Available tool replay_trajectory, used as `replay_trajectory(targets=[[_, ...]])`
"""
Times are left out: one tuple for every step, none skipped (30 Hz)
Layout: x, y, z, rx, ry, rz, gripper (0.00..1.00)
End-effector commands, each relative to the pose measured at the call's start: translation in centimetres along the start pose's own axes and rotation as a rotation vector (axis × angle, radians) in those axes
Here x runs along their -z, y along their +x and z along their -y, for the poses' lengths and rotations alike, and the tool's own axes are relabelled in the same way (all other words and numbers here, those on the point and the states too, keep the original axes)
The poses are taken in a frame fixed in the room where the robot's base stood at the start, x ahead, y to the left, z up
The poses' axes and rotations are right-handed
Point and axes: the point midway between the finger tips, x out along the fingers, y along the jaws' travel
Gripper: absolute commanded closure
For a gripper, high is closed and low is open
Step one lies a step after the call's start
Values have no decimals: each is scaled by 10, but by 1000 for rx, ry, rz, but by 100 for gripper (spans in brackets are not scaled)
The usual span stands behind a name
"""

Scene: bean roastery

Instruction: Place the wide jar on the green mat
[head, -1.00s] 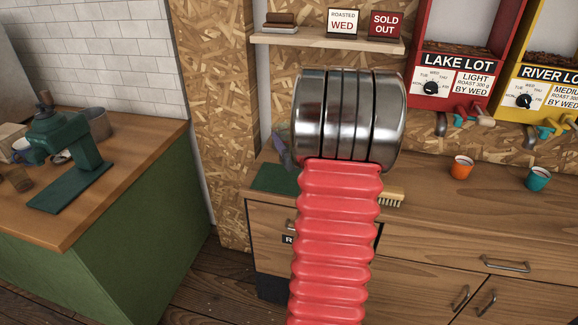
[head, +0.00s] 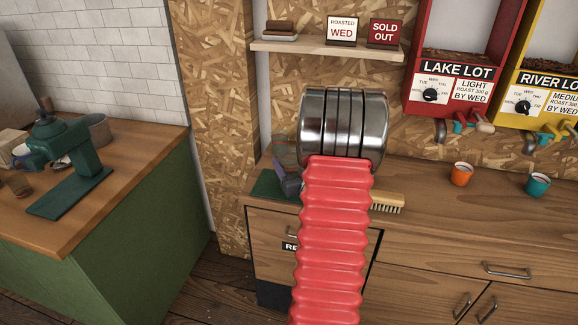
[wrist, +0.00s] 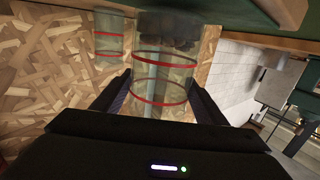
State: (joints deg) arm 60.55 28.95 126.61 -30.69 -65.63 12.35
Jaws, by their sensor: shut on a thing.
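The wide jar (wrist: 165,85) is clear glass with red rings. In the wrist view it stands between the two fingers of my gripper (wrist: 158,98), which is shut on it. In the head view, the jar (head: 283,149) shows only faintly, left of my metal wrist, with part of my gripper (head: 290,182) beside it. The green mat (head: 268,187) lies at the left end of the wooden counter, close by the jar. My arm hides part of this area. I cannot tell whether the jar touches the mat.
A narrower clear jar (wrist: 109,38) with red rings shows beyond my gripper in the wrist view. A brush (head: 386,203) lies right of my arm. Orange (head: 461,175) and teal (head: 537,185) cups stand farther right. A shelf (head: 325,48) hangs above.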

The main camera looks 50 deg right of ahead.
Motion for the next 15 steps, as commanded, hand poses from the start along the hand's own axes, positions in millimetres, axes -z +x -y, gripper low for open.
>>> replay_trajectory(targets=[[-4,0,0,0,0,0,66],[-5,0,0,0,-1,-1,66],[-6,0,0,0,-1,-2,66],[-6,0,0,0,-1,-2,66],[-6,0,0,0,-1,-2,66],[-6,0,0,0,-1,-3,66],[-6,0,0,0,-1,-3,66],[-6,0,0,0,-1,-3,66],[-6,0,0,0,-1,-3,66],[-6,0,0,0,-1,-3,66],[-6,0,0,0,-1,-2,66],[-6,1,0,0,-1,-2,66],[-7,1,0,0,-1,-2,66],[-8,1,0,0,0,-2,66],[-8,1,0,0,0,-1,32]])
